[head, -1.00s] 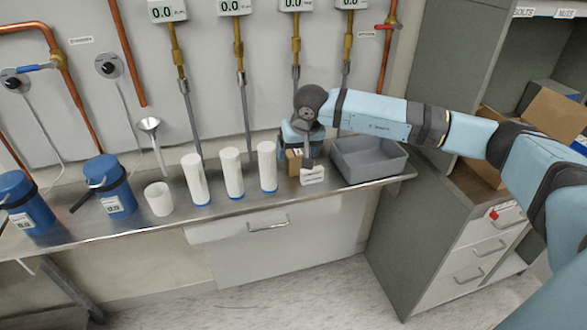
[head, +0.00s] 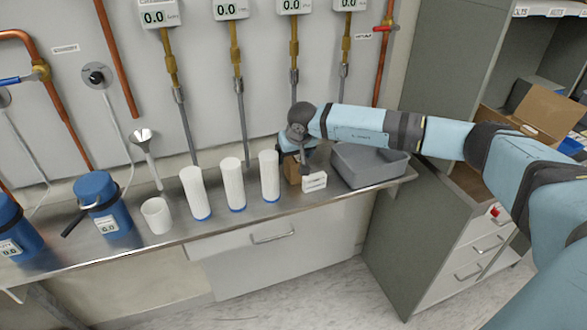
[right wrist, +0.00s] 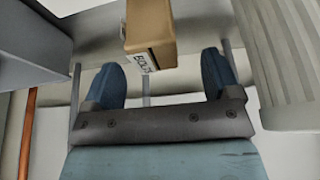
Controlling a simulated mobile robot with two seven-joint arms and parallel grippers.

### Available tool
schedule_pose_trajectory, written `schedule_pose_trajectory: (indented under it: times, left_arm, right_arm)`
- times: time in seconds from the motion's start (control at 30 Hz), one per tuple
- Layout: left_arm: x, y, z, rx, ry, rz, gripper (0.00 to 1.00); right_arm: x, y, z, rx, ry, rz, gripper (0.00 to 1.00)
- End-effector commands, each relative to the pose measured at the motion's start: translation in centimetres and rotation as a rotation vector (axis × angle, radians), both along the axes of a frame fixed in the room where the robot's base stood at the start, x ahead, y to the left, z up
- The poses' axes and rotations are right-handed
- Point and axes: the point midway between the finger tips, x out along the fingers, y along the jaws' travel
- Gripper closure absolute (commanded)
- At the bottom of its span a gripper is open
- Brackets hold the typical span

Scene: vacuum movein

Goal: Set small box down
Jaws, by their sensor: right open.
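The small brown cardboard box (head: 291,171) is at the metal counter, between the rightmost white cylinder and the grey bin. In the right wrist view the box (right wrist: 150,40) shows a white printed label and lies just ahead of my fingers, roughly between their lines. My right gripper (right wrist: 163,70) is open, with its two blue fingers apart and clear space beside the box. In the head view the right wrist hides part of the box and the fingers. My left gripper is not in view.
The grey bin (head: 365,180) stands to the right of the box. White cylinders (head: 232,185), a white cup (head: 157,215) and blue canisters (head: 103,205) stand to the left. A white labelled block (head: 314,182) shows in front of the box. The counter (head: 240,218) has a narrow bare front strip.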

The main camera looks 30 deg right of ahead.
Motion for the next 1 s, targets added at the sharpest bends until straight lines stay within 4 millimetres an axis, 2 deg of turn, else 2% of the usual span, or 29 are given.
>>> schedule_pose_trajectory:
  times: [0.17, 0.43, 0.73, 0.77, 1.0]
  left_arm:
    - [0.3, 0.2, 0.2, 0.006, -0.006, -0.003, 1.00]
    - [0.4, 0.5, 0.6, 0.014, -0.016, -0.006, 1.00]
    - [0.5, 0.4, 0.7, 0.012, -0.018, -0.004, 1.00]
    - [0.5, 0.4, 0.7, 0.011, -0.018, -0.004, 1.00]
    - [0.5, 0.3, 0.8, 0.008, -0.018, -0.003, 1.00]
  right_arm:
    - [0.5, -0.3, -1.1, -0.001, 0.001, -0.002, 0.17]
    - [2.0, -1.0, -4.5, 0.001, 0.002, -0.001, 0.17]
    - [2.2, -1.2, -5.1, 0.000, 0.000, 0.000, 0.17]
    - [2.2, -1.2, -5.1, 0.000, 0.000, -0.001, 0.19]
    - [2.2, -1.2, -5.1, -0.001, 0.000, -0.001, 0.74]
